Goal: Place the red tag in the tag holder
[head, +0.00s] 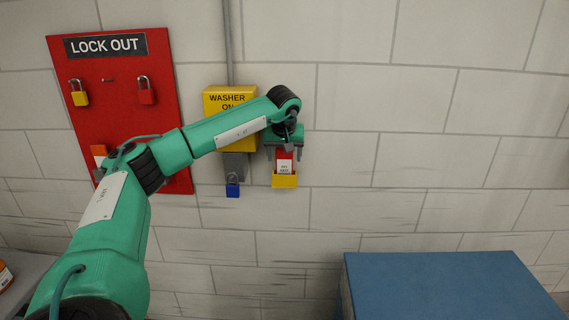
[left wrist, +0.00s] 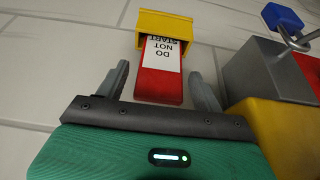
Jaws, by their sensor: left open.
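The red tag (head: 285,163) has a white label and stands upright in the yellow tag holder (head: 285,182) on the wall, its lower end inside the holder. In the left wrist view the tag (left wrist: 158,82) reads "DO NOT START" upside down, and its lower end is hidden by the holder (left wrist: 164,24). My left gripper (head: 285,150) is above the holder at the top end of the tag. In the left wrist view the fingers of my left gripper (left wrist: 159,85) are spread, one on each side of the tag, with gaps to it. My right gripper is not seen.
A yellow "WASHER ON" box (head: 217,104) with a grey part and a blue padlock (head: 233,190) is left of the holder. A red "LOCK OUT" board (head: 120,115) with padlocks hangs further left. A blue-topped block (head: 440,288) stands lower right. The wall at right is bare.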

